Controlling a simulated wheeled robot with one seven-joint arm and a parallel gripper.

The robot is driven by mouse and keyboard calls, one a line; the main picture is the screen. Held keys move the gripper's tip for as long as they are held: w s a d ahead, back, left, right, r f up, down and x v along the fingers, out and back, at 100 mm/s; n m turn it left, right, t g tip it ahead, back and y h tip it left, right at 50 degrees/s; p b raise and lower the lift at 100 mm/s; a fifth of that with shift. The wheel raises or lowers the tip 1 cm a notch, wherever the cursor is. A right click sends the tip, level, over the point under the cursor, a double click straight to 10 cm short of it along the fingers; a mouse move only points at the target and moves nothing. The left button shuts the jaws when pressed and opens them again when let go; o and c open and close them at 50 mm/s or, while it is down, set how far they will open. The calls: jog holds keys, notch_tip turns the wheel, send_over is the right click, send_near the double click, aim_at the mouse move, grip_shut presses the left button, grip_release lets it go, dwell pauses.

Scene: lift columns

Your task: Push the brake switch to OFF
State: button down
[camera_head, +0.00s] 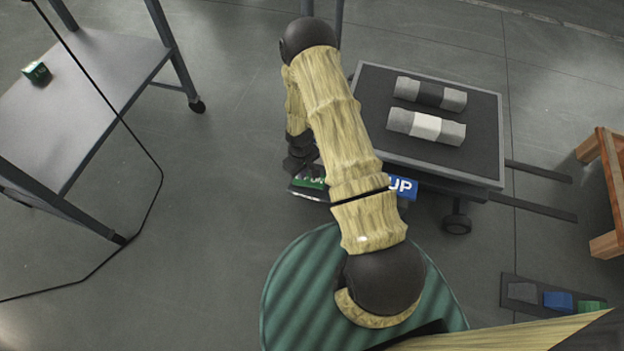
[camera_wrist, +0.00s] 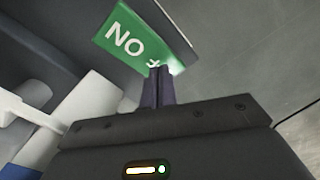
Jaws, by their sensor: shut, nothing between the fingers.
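My gripper (camera_wrist: 160,72) is shut and empty in the wrist view. Its fingertips are at the lower edge of a green label (camera_wrist: 130,38) with white letters that read "NO" in this view, plus a small mark partly behind the fingers. I cannot tell whether the tips touch it. In the head view a green label (camera_head: 309,183) shows at the near edge of the grey lift cart (camera_head: 357,75), left of a blue "UP" label (camera_head: 404,186). My arm hides much of this edge. I cannot make out the brake switch itself.
Two grey blocks (camera_head: 430,93), one with a dark band, one with a white band (camera_head: 426,125), lie on the cart. A wooden frame (camera_head: 608,190) and a dark tray (camera_head: 513,305) are right.

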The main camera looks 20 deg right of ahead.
notch_tip(320, 180, up, 7)
jog(key=p, duration=0.6)
jog(key=shift+f, duration=0.1)
dwell(0.7)
